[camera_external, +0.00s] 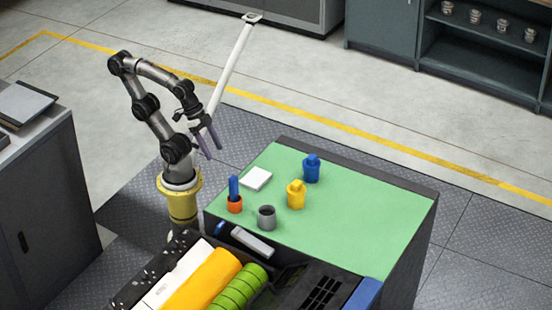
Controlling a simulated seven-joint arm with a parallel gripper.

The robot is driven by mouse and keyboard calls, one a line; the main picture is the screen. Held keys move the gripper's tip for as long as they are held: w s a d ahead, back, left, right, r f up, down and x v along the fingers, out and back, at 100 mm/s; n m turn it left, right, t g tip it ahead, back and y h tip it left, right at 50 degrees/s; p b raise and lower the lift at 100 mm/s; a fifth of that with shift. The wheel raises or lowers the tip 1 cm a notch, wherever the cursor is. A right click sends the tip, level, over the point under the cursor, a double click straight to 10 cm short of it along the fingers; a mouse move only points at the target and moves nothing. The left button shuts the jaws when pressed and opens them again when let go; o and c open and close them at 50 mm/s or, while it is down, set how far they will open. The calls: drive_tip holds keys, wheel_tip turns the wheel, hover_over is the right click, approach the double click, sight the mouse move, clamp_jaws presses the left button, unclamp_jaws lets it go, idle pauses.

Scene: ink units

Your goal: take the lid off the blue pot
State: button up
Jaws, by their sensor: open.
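The blue pot (311,173) stands upright on the green table top (369,217), towards its back edge. Its blue lid (312,159) sits on top of it, with a raised knob. My gripper (214,149) is open and empty. It hangs in the air to the left of the table, well apart from the blue pot, with its fingers pointing down.
A yellow lidded pot (296,195) stands just in front of the blue pot. A grey open cup (266,217), an orange cup (235,205) holding a blue piece and a white block (257,179) are nearby. The table's right side is clear. A machine with coloured rollers (205,280) adjoins its front.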

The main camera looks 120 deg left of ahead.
drive_tip(key=w+a+r+n+g, duration=0.2)
drive_tip(key=w+a+r+n, duration=0.1)
drive_tip(key=w+r+n, duration=1.2)
drive_tip(key=n+g, duration=0.2)
drive_tip(key=g, duration=0.1)
hover_over(312, 157)
wheel_tip(312, 157, down, 7)
drive_tip(key=shift+r, duration=0.15)
drive_tip(key=shift+f, duration=3.6)
clamp_jaws()
